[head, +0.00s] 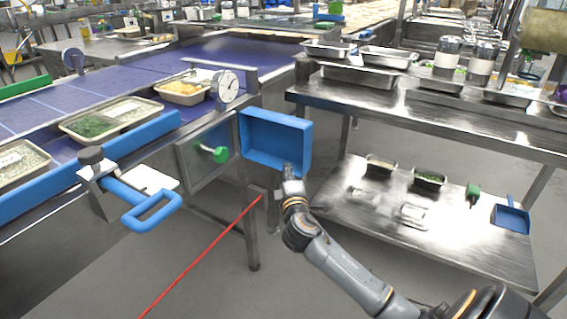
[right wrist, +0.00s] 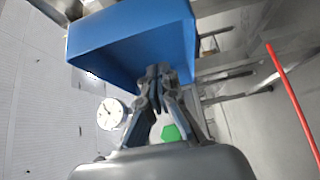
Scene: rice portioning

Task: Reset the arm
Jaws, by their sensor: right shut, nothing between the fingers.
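My right arm reaches up from the lower right in the head view. Its gripper (head: 290,178) is at the lower edge of a blue open box (head: 275,140) by the end of the conveyor. In the right wrist view the same gripper (right wrist: 158,72) has its fingertips together, in front of the blue box (right wrist: 140,45); I cannot tell whether they touch it. The fingers hold nothing. My left gripper does not show.
The conveyor (head: 215,52) carries food trays (head: 110,118) on the left. A dial gauge (head: 228,86) and green knob (head: 220,154) are near the box. A steel table (head: 440,115) with a lower shelf (head: 350,205) stands right. A red line (head: 205,255) crosses the floor area.

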